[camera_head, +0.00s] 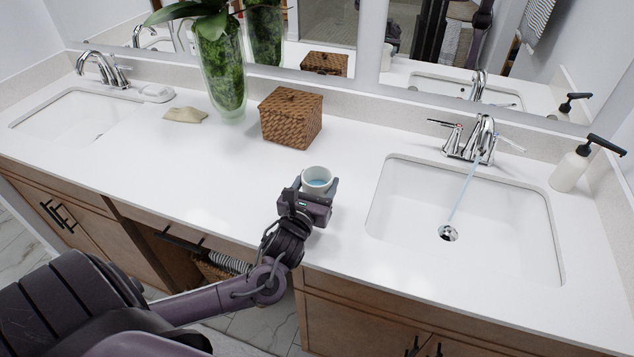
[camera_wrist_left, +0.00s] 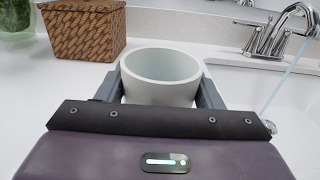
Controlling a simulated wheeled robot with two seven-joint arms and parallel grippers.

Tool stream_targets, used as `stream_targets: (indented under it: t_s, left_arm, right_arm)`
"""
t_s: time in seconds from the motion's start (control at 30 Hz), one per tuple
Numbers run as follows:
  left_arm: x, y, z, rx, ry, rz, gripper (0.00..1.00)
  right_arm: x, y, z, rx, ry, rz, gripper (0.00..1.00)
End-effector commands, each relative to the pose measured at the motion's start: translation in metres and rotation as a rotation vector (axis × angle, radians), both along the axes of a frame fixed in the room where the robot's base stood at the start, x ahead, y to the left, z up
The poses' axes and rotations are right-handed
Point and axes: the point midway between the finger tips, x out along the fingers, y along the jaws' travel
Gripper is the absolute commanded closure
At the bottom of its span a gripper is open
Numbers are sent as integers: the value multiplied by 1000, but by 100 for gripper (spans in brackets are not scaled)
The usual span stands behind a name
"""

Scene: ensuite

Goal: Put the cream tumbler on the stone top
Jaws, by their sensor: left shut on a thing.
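The cream tumbler (camera_head: 317,178) is upright between the fingers of my left gripper (camera_head: 319,185), which is shut on it. Its inside looks pale blue, as if it holds water. In the left wrist view the tumbler (camera_wrist_left: 160,78) sits between the two grey fingers (camera_wrist_left: 160,88). It is over the front part of the white stone top (camera_head: 210,185), left of the right-hand basin. I cannot tell whether its base touches the top. My right gripper is not in view.
A woven box (camera_head: 290,118) and a glass vase (camera_head: 222,75) stand behind the tumbler. Water runs from the right faucet (camera_head: 480,140) into the right basin (camera_head: 460,215). A soap pump (camera_head: 570,170) stands at the far right. The counter left of the gripper is clear.

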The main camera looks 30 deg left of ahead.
Motion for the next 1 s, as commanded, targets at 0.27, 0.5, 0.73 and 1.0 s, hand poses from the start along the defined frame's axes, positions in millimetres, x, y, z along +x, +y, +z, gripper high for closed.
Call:
stream_targets:
  t_s: [0.27,0.5,0.73,1.0]
  left_arm:
    - [0,0,-3,0,0,0,24]
    - [0,0,-2,1,0,0,18]
    - [-9,-2,-1,1,2,-1,18]
    - [-63,-16,-2,-2,6,-3,18]
  right_arm:
    - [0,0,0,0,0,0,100]
    - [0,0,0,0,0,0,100]
    - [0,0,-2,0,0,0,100]
    - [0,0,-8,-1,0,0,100]
